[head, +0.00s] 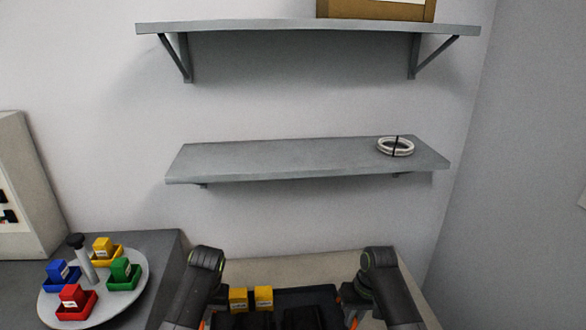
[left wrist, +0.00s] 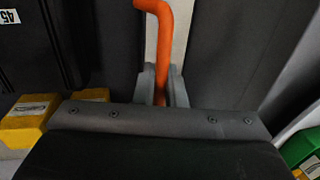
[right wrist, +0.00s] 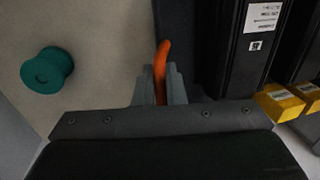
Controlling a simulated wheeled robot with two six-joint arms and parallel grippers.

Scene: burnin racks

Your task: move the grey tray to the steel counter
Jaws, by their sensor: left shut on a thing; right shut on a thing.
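The dark grey tray (head: 312,292) is at the bottom of the head view, over a beige surface, and its near part is cut off. It holds two yellow blocks (head: 250,299) and dark boxy units. My left gripper (left wrist: 160,92) is shut on an orange handle (left wrist: 161,40) at the tray's left end. My right gripper (right wrist: 161,92) is shut on the orange handle (right wrist: 161,60) at its right end. I cannot tell whether the tray is lifted or resting. A dark grey counter top (head: 165,247) is at the left; I cannot tell if it is the steel counter.
A round turntable (head: 130,283) with blue, yellow, green and red bins and a black-knobbed post stands on the left counter. A teal spool (right wrist: 47,72) is on the beige surface right of the tray. Two wall shelves (head: 270,160) hang above; the lower holds a white coil (head: 384,147).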

